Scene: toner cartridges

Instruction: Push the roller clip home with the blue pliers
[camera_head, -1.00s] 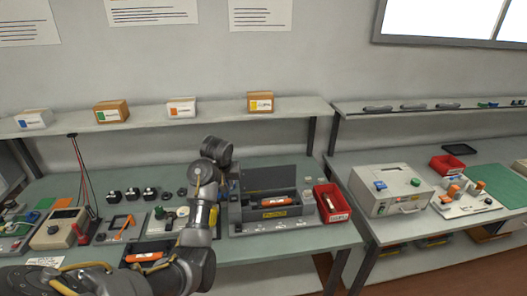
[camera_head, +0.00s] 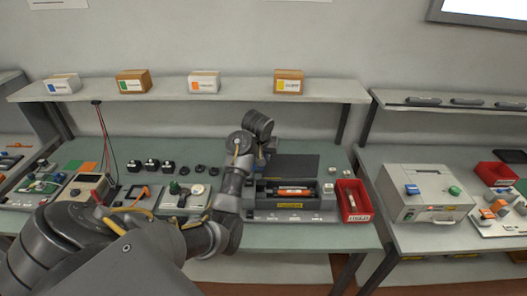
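A grey fixture (camera_head: 290,214) with a yellow label stands on the green bench, with an orange-labelled dark toner cartridge (camera_head: 293,190) lying in its dark bay. A dark flap stands or lies behind the bay. I cannot make out the roller clip or the blue pliers at this size. My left arm comes in from the lower left and rises just left of the fixture, ending in a dark round joint. No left gripper fingers show. My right arm and gripper are out of the picture.
A red bin (camera_head: 354,203) stands right of the fixture. Left are a tray with a green knob (camera_head: 174,188), several black caps and a meter (camera_head: 86,188) with leads. A beige box (camera_head: 424,193) is on the right bench. A shelf (camera_head: 225,92) with small boxes runs behind.

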